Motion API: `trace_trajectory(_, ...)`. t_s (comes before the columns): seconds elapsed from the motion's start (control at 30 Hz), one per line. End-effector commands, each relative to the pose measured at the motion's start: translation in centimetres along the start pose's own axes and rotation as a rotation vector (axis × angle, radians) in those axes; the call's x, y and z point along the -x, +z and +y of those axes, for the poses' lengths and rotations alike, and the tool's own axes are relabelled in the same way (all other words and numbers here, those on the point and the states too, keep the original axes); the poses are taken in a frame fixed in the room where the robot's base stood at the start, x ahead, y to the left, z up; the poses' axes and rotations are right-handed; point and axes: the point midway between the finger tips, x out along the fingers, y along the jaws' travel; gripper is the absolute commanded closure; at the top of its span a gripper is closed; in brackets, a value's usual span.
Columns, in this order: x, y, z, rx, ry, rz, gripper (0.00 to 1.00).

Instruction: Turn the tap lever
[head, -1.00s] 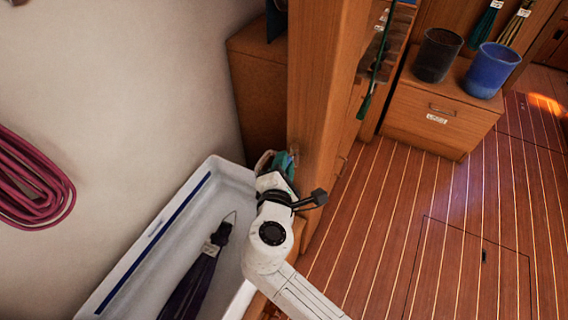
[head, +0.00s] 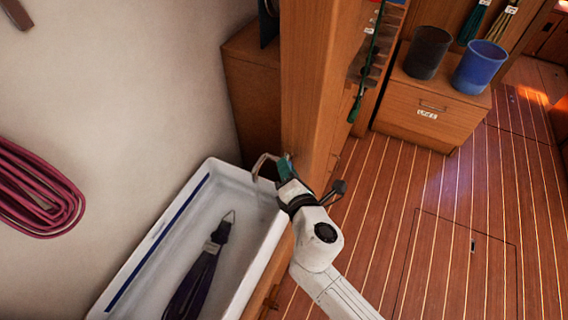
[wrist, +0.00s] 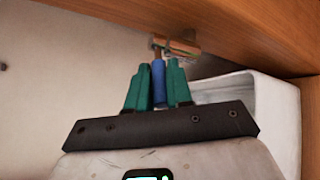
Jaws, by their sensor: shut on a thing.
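The metal tap (head: 264,160) shows in the head view as a curved spout over the end of a white basin (head: 176,211). In the wrist view the tap's brass-coloured body (wrist: 181,46) is just beyond my fingers, under a wooden edge. A blue tap lever (wrist: 158,86) stands between my gripper's two green fingers (wrist: 157,70), which are shut on it. In the head view my gripper (head: 285,165) is beside the tap, and its wrist hides the lever.
A wooden post (head: 313,90) stands right behind my gripper. A dark strap (head: 199,275) lies in the basin. Coiled red line (head: 42,190) hangs on the pale wall at left. A wooden locker (head: 425,112) bears two buckets. The plank floor at right is clear.

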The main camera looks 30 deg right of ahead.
Motion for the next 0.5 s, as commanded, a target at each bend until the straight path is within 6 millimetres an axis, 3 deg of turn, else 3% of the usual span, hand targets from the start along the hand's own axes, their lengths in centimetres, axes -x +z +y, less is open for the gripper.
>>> trace_trajectory(0.43, 0.09, 0.27, -0.26, 0.006, 0.013, 0.020, 1.00)
trace_trajectory(0.47, 0.09, 0.27, -0.27, 0.006, 0.013, 0.020, 0.77)
trace_trajectory(0.5, 0.10, 0.27, -0.27, 0.006, 0.013, 0.020, 0.73)
